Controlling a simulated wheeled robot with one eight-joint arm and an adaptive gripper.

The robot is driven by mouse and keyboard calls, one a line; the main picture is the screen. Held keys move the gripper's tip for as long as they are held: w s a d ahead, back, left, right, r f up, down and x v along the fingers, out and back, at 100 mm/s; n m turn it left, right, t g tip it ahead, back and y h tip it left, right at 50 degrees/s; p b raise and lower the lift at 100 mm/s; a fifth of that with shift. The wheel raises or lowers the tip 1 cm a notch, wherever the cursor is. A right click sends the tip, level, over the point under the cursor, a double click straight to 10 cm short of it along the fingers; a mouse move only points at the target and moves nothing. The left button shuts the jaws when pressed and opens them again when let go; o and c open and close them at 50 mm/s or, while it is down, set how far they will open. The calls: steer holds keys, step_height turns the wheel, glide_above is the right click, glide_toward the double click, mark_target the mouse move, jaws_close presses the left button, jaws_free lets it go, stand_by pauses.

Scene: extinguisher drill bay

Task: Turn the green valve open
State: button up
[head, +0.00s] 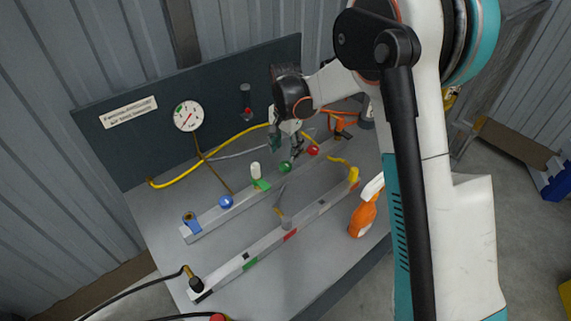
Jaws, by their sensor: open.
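A small round green knob (285,167) sits on the rear grey rail (240,206) of the workbench, in a row with a blue and a red knob. A second green piece (261,185), flat and with a pale upright cylinder above it, lies just left of it on the same rail. I cannot tell which of the two is the green valve, nor how far either is turned. My gripper (287,152) is open, pointing down just above and behind the round green knob. I see no clear contact. My arm comes in from the upper right.
The blue knob (226,201) is left on the rail; the red knob (313,150) is close to my gripper's right. A front rail (270,243) carries a yellow handle (352,173). An orange spray bottle (363,216) stands at right. Yellow hoses and a gauge (188,116) are behind.

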mark_target(285, 164)
step_height(285, 164, down, 6)
steer(key=shift+f+b, duration=0.1)
steer(key=shift+b, duration=0.55)
steer(key=c, duration=1.1)
